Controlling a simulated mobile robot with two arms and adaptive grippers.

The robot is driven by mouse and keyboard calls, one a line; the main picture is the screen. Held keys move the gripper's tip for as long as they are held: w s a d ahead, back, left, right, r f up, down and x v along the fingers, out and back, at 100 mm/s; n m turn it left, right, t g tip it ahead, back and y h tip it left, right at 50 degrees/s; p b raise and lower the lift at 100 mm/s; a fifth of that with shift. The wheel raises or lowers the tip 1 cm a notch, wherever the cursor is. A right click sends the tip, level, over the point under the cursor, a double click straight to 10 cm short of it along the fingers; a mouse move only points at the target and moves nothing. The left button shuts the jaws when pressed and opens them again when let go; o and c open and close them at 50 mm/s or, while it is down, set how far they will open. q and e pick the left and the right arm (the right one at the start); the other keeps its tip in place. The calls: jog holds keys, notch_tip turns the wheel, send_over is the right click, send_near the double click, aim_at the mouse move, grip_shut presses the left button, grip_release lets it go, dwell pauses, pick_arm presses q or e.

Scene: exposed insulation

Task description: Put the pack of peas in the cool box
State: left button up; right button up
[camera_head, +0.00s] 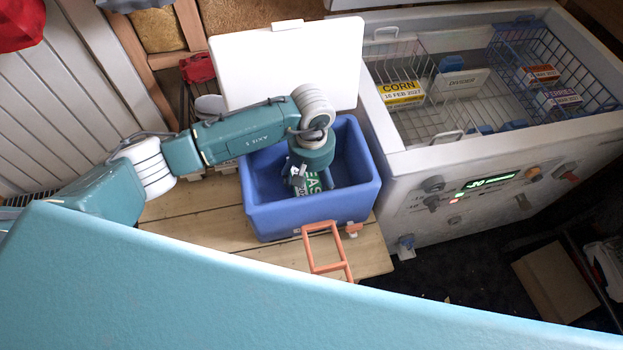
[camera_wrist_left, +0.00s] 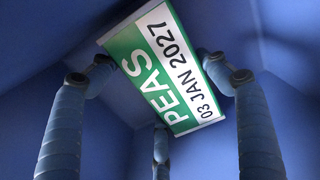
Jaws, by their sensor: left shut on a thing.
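The pack of peas (camera_wrist_left: 170,70) is a green and white box marked PEAS, 03 JAN 2027. In the head view the pack (camera_head: 313,184) is inside the open blue cool box (camera_head: 310,215), partly hidden by my left gripper (camera_head: 298,178). My left gripper reaches down into the cool box and is shut on the pack. In the left wrist view its fingers (camera_wrist_left: 160,115) surround the pack, with blue walls around. I cannot tell whether the pack touches the box floor. The cool box's white lid (camera_head: 290,62) stands open behind it. My right gripper is not in view.
The cool box stands on a wooden bench (camera_head: 205,215), its orange handle (camera_head: 325,250) hanging in front. To the right is an open chest freezer (camera_head: 480,190) with wire baskets, a corn pack (camera_head: 402,92) and other packs (camera_head: 540,75).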

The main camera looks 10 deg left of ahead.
pick_arm(q)
jog(key=o, duration=1.5)
jog(key=shift+o, duration=0.6)
